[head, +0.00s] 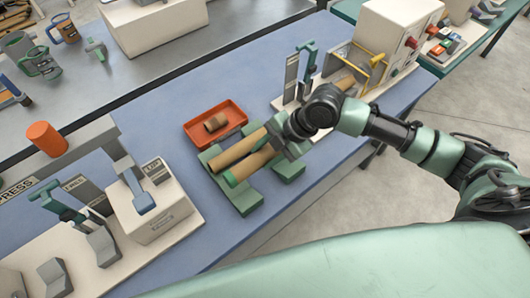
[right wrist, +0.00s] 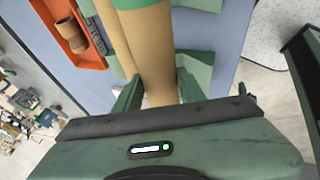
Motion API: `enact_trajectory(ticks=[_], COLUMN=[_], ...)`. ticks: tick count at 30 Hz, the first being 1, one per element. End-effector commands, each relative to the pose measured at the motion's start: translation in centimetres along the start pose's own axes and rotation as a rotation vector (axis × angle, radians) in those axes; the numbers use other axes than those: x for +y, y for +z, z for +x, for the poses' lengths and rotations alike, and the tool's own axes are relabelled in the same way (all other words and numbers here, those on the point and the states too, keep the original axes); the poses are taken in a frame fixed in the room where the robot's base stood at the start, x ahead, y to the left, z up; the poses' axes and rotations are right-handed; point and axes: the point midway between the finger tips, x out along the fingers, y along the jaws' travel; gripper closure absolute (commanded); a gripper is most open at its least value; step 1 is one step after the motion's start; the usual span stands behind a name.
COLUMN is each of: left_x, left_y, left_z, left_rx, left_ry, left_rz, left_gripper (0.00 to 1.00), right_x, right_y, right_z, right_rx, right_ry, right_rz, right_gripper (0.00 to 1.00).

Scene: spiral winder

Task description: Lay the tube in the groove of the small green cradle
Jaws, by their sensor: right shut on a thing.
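My right gripper (head: 278,143) is shut on a tan tube with a green end (head: 250,166); in the right wrist view this tube (right wrist: 150,50) runs away between the two fingers. The tube lies over the green cradle (head: 244,200), whose blocks show on both sides of it. I cannot tell whether it touches the groove or hangs just above. A second tan tube (head: 238,147) lies close beside it, roughly parallel, on the cradle's far side. Part of the cradle is hidden under the tubes and gripper. My left gripper is not in view.
An orange tray (head: 236,113) with a short brown roll (head: 215,123) stands just behind the cradle. A cream press station (head: 150,208) is to the left, and a cream machine (head: 385,40) stands at the back right. The blue table (head: 160,110) is bare behind the tray.

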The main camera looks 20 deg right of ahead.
Motion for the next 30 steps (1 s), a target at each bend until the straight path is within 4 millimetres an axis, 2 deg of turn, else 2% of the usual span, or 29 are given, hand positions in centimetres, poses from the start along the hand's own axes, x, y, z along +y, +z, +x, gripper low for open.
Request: enact_trajectory(ticks=[1,11,21,30], left_x=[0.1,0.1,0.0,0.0], left_y=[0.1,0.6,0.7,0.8], left_z=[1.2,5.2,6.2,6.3], left_rx=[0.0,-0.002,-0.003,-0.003], left_ry=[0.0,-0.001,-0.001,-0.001], left_rz=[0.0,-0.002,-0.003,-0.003], left_gripper=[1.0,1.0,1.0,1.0], right_x=[-0.4,-1.9,-3.0,-3.1], right_y=[0.4,1.7,2.7,2.8], right_z=[1.0,4.3,6.8,6.9], right_rx=[0.0,0.0,0.0,0.0], right_ry=[0.0,0.0,0.0,0.0], right_rz=[0.0,0.0,0.0,0.0], right_gripper=[1.0,1.0,1.0,1.0])
